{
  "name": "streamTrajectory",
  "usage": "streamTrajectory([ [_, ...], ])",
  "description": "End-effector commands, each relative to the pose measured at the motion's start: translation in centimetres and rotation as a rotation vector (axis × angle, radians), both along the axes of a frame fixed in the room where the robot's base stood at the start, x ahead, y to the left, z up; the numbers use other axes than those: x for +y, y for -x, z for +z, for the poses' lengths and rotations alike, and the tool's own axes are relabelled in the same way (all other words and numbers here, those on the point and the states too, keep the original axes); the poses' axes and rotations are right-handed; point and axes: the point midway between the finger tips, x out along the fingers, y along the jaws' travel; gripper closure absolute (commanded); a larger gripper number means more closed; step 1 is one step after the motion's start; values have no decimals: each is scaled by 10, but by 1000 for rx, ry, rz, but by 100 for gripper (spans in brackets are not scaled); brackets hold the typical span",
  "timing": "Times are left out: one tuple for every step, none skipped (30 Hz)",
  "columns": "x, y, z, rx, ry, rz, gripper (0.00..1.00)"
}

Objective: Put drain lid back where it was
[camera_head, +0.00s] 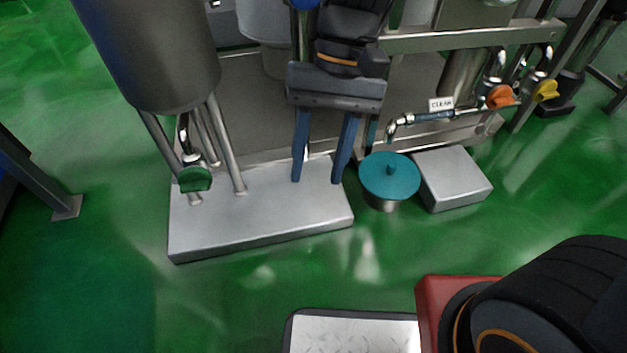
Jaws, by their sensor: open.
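A round teal lid (388,178) with a small knob in its middle lies on top of a metal drain cup (388,204) on the green floor. It looks level, and covers the cup's mouth from this view. My gripper (319,181) points down, up and to the left of the lid. Its two long blue fingers are apart with nothing seen between them. The right finger is near the lid's left edge in the picture but seems apart from it; the depth between them is hard to tell.
A low steel plinth (270,222) carries the legs of a steel tank (155,50). A steel block (452,178) stands right of the lid. A pipe labelled CLEAN (440,105) runs behind. Valves have green (195,179), orange (501,97) and yellow (545,91) handles.

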Motion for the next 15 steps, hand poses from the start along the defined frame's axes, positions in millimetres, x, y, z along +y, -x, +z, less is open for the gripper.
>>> streamTrajectory([
  [3, 14, 9, -61, -1, 80, 58],
  [3, 21, 13, -94, 1, 123, 58],
  [4, 29, 17, -138, 1, 181, 58],
  [4, 35, 20, -170, 0, 221, 58],
  [4, 41, 23, -200, -2, 261, 58],
  [4, 47, 27, -240, -6, 311, 58],
  [4, 52, 29, -268, -8, 346, 58],
  [5, 56, 31, -294, -13, 377, 58],
  [4, 61, 34, -322, -17, 415, 58],
  [4, 63, 36, -343, -20, 438, 58],
  [4, 66, 37, -361, -24, 460, 58],
  [3, 69, 38, -379, -28, 483, 58],
  [3, 70, 39, -390, -29, 498, 58],
  [3, 71, 40, -400, -31, 510, 58],
  [3, 72, 40, -409, -33, 520, 58],
])
